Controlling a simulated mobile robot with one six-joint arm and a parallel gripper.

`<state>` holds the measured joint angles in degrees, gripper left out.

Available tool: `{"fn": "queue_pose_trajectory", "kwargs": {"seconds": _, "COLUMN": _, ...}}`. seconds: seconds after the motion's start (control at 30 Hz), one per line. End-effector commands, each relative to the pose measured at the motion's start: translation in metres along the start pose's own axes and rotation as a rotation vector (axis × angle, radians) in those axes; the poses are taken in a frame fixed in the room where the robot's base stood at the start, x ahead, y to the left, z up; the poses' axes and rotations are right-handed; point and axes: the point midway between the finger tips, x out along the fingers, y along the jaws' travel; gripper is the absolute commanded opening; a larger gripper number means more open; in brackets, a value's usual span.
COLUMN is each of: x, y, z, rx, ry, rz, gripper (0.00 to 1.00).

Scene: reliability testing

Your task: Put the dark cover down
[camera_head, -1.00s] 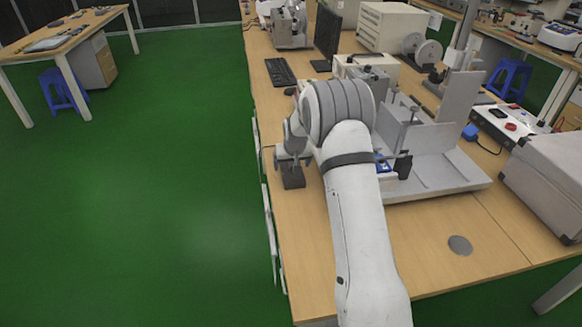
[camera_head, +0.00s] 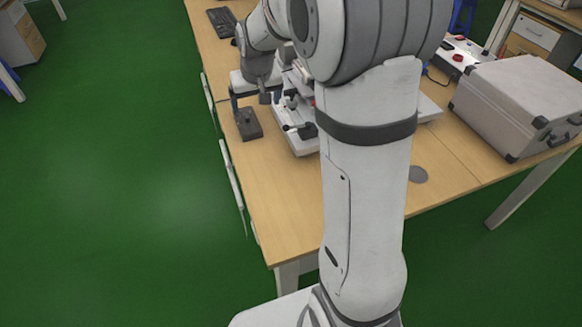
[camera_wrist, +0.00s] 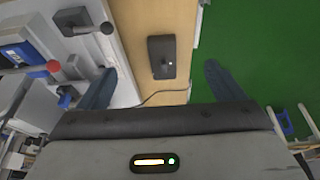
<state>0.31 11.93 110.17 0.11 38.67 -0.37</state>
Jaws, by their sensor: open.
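The dark cover (camera_head: 248,124) is a small dark block lying on the wooden table near its left edge. In the wrist view the dark cover (camera_wrist: 162,57) lies flat on the wood, ahead of my fingers and between their lines. My gripper (camera_head: 251,97) is just behind and above it in the head view. In the wrist view my gripper (camera_wrist: 157,84) has its two fingers spread wide with nothing between them. The cover is apart from both fingers.
A light-coloured test machine (camera_head: 297,125) with levers stands right of the cover, partly hidden by my arm. A grey case (camera_head: 520,100) is at the right and a keyboard (camera_head: 221,21) at the back. Bare table (camera_head: 265,190) lies in front of the cover.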

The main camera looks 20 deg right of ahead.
Motion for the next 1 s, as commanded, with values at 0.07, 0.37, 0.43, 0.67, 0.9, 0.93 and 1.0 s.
{"fn": "queue_pose_trajectory", "kwargs": {"seconds": 0.07, "x": -0.028, "y": 0.000, "z": 0.032, "rx": 0.000, "ry": -0.011, "rz": 0.000, "gripper": 0.89}}
{"fn": "queue_pose_trajectory", "kwargs": {"seconds": 0.37, "x": -0.090, "y": 0.000, "z": 0.159, "rx": -0.001, "ry": -0.074, "rz": 0.000, "gripper": 0.89}}
{"fn": "queue_pose_trajectory", "kwargs": {"seconds": 0.43, "x": -0.098, "y": 0.000, "z": 0.187, "rx": -0.001, "ry": -0.088, "rz": 0.000, "gripper": 0.89}}
{"fn": "queue_pose_trajectory", "kwargs": {"seconds": 0.67, "x": -0.107, "y": -0.002, "z": 0.246, "rx": -0.002, "ry": -0.119, "rz": 0.000, "gripper": 0.89}}
{"fn": "queue_pose_trajectory", "kwargs": {"seconds": 0.9, "x": -0.108, "y": -0.002, "z": 0.256, "rx": -0.003, "ry": -0.125, "rz": 0.000, "gripper": 0.89}}
{"fn": "queue_pose_trajectory", "kwargs": {"seconds": 0.93, "x": -0.108, "y": -0.002, "z": 0.256, "rx": -0.002, "ry": -0.125, "rz": 0.000, "gripper": 0.89}}
{"fn": "queue_pose_trajectory", "kwargs": {"seconds": 1.0, "x": -0.108, "y": -0.002, "z": 0.255, "rx": -0.003, "ry": -0.125, "rz": 0.000, "gripper": 0.89}}
